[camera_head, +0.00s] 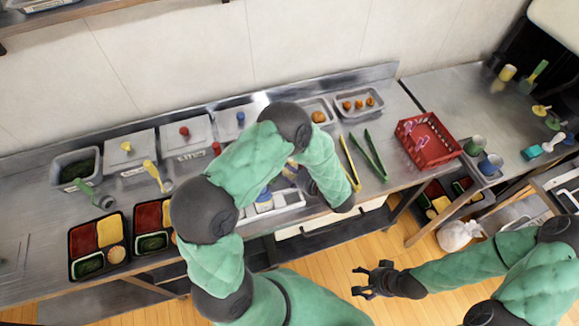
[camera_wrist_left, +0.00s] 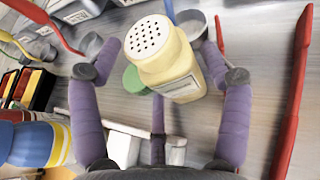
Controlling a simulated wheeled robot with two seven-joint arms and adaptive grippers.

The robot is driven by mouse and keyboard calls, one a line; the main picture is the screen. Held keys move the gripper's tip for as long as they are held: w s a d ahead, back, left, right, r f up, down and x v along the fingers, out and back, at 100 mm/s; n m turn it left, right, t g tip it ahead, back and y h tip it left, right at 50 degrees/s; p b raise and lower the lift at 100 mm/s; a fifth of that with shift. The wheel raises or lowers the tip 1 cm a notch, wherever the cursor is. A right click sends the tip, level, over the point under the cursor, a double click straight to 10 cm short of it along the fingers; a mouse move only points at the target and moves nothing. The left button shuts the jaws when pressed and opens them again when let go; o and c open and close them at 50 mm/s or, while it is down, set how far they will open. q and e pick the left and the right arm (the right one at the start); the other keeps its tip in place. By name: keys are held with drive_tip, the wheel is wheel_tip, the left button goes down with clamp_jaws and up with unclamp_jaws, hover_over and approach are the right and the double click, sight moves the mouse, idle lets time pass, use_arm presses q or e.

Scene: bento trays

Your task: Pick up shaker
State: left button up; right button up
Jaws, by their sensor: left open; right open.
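The shaker (camera_wrist_left: 165,70) has a pale yellow body and a white top with several holes. In the left wrist view it stands tilted in the picture between the spread purple fingers of my left gripper (camera_wrist_left: 161,74), with visible gaps on both sides. In the head view my left arm covers most of that gripper and the shaker, so contact cannot be judged there. My right gripper (camera_head: 368,280) is open and empty, out over the wooden floor in front of the counter.
Yellow tongs (camera_head: 349,163), green tongs (camera_head: 376,155) and a red basket (camera_head: 440,151) lie to the right on the counter. Bento trays (camera_head: 71,243) with food sit at the left.

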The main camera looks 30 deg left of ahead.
use_arm(q)
drive_tip(key=shift+w+a+f, duration=0.1)
drive_tip(key=shift+a, duration=0.1)
drive_tip(key=c, duration=1.2)
drive_tip(key=shift+o, duration=0.2)
wheel_tip(320, 180, up, 10)
drive_tip(key=shift+r+p, duration=0.1)
drive_tip(key=shift+p, duration=1.05)
drive_tip(key=o, duration=0.7)
